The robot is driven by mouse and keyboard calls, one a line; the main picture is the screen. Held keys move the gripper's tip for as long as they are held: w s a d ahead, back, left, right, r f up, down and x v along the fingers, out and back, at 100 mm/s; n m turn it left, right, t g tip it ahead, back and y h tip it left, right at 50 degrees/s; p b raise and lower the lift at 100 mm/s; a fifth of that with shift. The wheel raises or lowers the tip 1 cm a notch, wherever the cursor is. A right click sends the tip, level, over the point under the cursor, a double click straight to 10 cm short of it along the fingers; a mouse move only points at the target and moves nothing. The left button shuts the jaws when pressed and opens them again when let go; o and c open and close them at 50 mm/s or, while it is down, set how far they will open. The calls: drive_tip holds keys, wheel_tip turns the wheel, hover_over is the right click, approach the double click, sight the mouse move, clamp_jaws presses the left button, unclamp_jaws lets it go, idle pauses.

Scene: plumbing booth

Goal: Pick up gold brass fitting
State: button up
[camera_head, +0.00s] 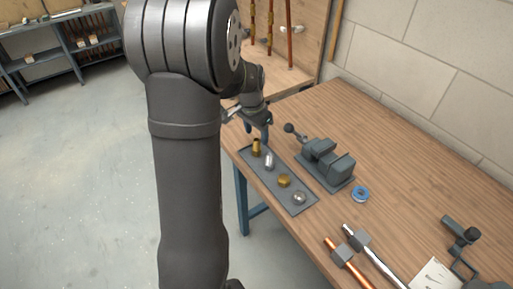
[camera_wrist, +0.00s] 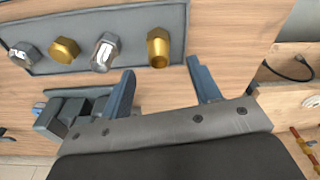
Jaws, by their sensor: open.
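A tall gold brass fitting (camera_wrist: 158,46) stands at one end of a grey tray (camera_wrist: 112,14) in the wrist view. It also shows in the head view (camera_head: 256,147). A shorter gold hex piece (camera_wrist: 65,50) is on the same tray, between two silver pieces. My gripper (camera_wrist: 161,68) is open and empty. In the wrist view the tall brass fitting appears just beyond the gap between its fingertips. In the head view my gripper (camera_head: 258,130) is above the table near that fitting's end of the tray. My arm hides part of the table's left side.
A silver fitting (camera_wrist: 105,51) stands beside the tall brass one, and a silver hex piece (camera_wrist: 25,54) is at the tray's other end. A grey vise (camera_head: 326,165) is right of the tray, with a blue tape roll (camera_head: 361,193) near it. The table's back right is clear.

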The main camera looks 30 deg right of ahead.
sight(256, 140)
drive_tip(key=shift+d+f, duration=0.15)
drive_tip(key=shift+f, duration=2.95)
drive_tip(key=shift+c, duration=0.5)
drive_tip(key=c, duration=1.1)
